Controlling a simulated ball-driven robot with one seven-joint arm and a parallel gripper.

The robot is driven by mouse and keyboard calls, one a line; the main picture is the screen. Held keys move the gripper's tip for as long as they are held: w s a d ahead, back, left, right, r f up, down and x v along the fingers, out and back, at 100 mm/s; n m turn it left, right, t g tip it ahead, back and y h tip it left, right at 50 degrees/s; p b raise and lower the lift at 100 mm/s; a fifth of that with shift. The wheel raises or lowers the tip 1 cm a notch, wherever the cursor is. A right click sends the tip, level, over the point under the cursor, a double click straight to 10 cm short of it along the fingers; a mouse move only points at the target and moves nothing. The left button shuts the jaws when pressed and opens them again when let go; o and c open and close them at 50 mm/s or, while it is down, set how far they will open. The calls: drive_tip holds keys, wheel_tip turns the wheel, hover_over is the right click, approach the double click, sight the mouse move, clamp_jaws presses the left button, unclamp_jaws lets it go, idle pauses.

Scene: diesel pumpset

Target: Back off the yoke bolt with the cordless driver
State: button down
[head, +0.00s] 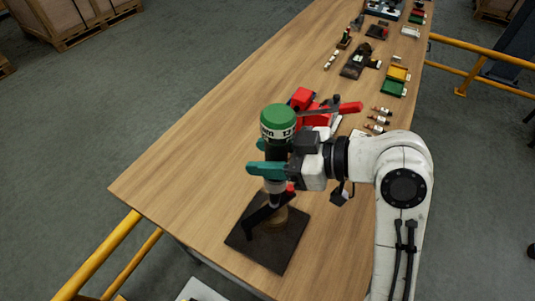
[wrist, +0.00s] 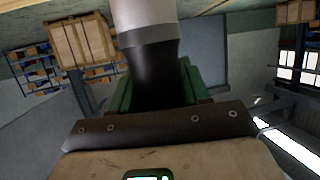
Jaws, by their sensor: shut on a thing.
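The cordless driver (head: 266,169) has a teal body, a dark grip and a round green end on top. It stands roughly upright in the head view, its nose pointing down. My gripper (head: 285,152) is shut on its dark grip from the right. The wrist view shows the dark grip (wrist: 155,75) close up, with a grey part above it. Below the nose, a black yoke bar (head: 262,214) crosses a brass-coloured round part (head: 277,219) on a dark square plate (head: 278,251). The yoke bolt cannot be made out; I cannot tell whether the nose touches it.
The plate lies near the wooden table's (head: 190,180) front edge. A red tool (head: 312,108) lies just behind the driver. Small bottles (head: 378,119), green and yellow bins (head: 395,80) and other parts line the far right. The table's left side is clear. Yellow rails (head: 105,258) stand beside it.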

sight(268, 145)
drive_tip(key=shift+r+p, duration=1.05)
drive_tip(key=shift+r, duration=0.6)
drive_tip(key=shift+f, duration=0.1)
